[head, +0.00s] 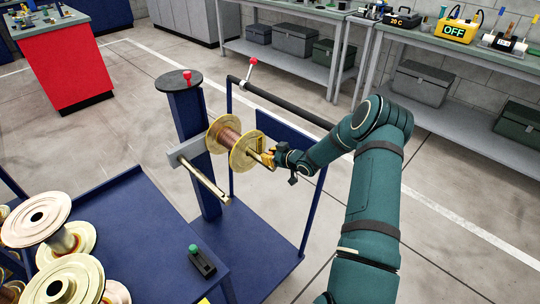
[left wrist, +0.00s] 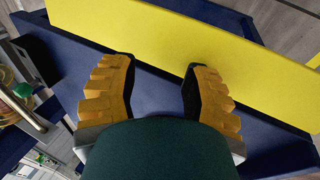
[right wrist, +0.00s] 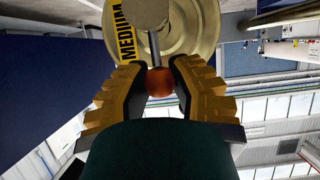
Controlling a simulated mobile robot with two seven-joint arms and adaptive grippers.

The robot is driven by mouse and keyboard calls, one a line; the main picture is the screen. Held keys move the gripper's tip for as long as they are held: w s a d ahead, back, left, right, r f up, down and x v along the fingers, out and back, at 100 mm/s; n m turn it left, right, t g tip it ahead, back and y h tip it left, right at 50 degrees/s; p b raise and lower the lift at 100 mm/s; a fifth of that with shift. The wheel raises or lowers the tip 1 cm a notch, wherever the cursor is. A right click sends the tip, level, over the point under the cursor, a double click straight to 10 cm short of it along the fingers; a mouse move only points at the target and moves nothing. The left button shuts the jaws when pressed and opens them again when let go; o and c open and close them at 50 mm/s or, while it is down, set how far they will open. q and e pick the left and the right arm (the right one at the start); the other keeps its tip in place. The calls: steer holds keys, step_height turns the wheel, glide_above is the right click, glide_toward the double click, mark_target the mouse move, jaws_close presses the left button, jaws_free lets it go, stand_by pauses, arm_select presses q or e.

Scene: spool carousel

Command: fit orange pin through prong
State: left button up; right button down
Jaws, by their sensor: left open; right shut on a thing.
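My right gripper (head: 268,159) is beside the copper-wound spool (head: 232,141) on the blue post's carousel. In the right wrist view its jaws (right wrist: 160,80) are shut on the round head of the orange pin (right wrist: 161,82). The pin's thin metal shaft points to the round end of a prong (right wrist: 150,13), in front of the spool's flange marked "MEDIUM" (right wrist: 126,38). I cannot tell whether the shaft is inside the prong. A bare prong (head: 205,181) sticks out below the spool. My left gripper (left wrist: 160,80) is open and empty by a yellow bar (left wrist: 190,38); the head view does not show it.
The blue post (head: 188,125) has a round dark top with a red knob. A dark rail (head: 290,105) with a red-knobbed lever runs behind the spool. Several pale spools (head: 72,284) and a black box with a green button (head: 202,262) are at the lower left.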

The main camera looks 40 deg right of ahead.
arm_select(q)
steer(key=shift+f+b, duration=0.85)
arm_select(e)
steer(key=shift+f, duration=1.1)
arm_select(q)
steer(key=shift+s+a+f+b, duration=0.1)
steer(key=shift+f+b, duration=0.15)
steer(key=shift+b, duration=0.1)
arm_select(e)
steer(key=shift+s+f, duration=0.25)
steer(key=shift+f, duration=0.2)
arm_select(q)
steer(key=shift+r, duration=0.1)
arm_select(e)
steer(key=shift+d+r, duration=0.1)
steer(key=shift+r, duration=0.1)
arm_select(q)
steer(key=shift+r+p, duration=0.45)
steer(key=shift+p, duration=0.35)
arm_select(e)
steer(key=shift+w+r, duration=0.15)
steer(key=shift+r, duration=0.65)
arm_select(q)
steer(key=shift+r+p, duration=0.95)
steer(key=shift+r, duration=0.1)
arm_select(e)
steer(key=shift+w+r, duration=0.1)
steer(key=shift+r, duration=1.35)
